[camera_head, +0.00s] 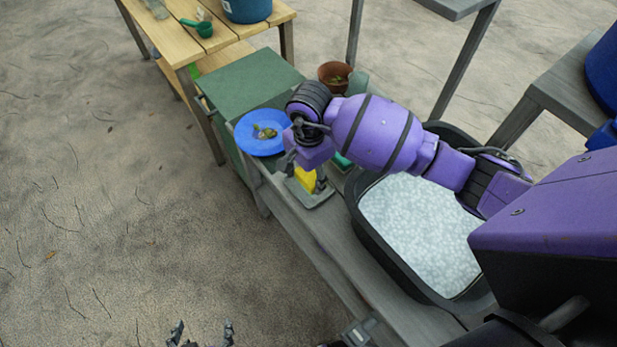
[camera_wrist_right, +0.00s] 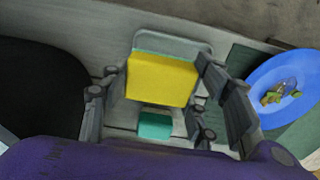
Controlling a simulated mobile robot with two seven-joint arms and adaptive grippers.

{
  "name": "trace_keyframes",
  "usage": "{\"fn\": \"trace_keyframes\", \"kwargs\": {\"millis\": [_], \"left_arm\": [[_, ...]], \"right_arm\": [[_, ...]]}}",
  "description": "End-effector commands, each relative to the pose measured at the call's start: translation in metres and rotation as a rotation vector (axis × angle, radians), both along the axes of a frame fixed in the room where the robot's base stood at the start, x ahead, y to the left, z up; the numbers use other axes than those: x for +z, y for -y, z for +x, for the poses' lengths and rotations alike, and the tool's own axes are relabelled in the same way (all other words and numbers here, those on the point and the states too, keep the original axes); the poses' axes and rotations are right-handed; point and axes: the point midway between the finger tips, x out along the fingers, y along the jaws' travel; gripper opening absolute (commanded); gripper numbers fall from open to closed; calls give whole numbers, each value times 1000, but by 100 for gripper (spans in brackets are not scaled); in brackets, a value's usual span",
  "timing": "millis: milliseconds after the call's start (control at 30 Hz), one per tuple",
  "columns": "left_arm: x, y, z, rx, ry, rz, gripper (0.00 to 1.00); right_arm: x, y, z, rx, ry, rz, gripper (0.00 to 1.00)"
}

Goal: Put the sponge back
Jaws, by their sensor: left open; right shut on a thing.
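The yellow sponge (camera_head: 306,180) is between the fingers of my right gripper (camera_head: 309,187), over a small grey tray (camera_head: 318,201) on the grey bench. In the right wrist view the sponge (camera_wrist_right: 160,80) sits between the two fingers of the right gripper (camera_wrist_right: 165,92), and the tray's rim (camera_wrist_right: 172,43) shows beyond it. I cannot tell whether the sponge touches the tray. My left gripper (camera_head: 200,338) is open and empty at the bottom edge of the head view, over the floor, away from the bench.
A blue plate (camera_head: 262,145) with plant bits lies beside the sponge. A teal block (camera_wrist_right: 155,125) is close to the gripper. A black tub (camera_head: 372,232) of white granules stands right of the tray. A brown pot (camera_head: 334,70) stands behind. The floor at left is clear.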

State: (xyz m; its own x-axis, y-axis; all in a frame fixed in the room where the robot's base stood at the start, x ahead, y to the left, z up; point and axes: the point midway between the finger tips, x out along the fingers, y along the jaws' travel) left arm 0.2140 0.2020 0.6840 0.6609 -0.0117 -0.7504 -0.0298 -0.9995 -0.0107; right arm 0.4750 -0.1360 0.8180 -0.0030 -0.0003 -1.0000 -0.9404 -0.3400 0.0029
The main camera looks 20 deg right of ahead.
Motion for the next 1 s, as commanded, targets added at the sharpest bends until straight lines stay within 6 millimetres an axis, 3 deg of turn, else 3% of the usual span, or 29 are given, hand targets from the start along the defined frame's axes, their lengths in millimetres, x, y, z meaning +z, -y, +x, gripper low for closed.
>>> {"fn": "trace_keyframes", "kwargs": {"millis": [100, 333, 533, 933, 967, 1000], "left_arm": [[-2, 0, -2, 0, -4, 0, 74], [-1, -2, 0, 2, 2, 4, 74], [0, -3, 3, 5, 8, 4, 74], [-3, -2, 1, 9, 4, 3, 74], [-2, -2, 2, 9, 6, 3, 74], [-2, -2, 2, 9, 5, 3, 74]], "right_arm": [[-15, 2, 11, -1, 0, 1, 35], [-27, 5, 22, -1, 0, 1, 35], [-55, 5, 21, 1, -2, 2, 35], [-61, 6, 21, 2, 0, -1, 35], [-60, 6, 21, 2, 1, 0, 59], [-60, 6, 21, 2, 1, 0, 65]]}}
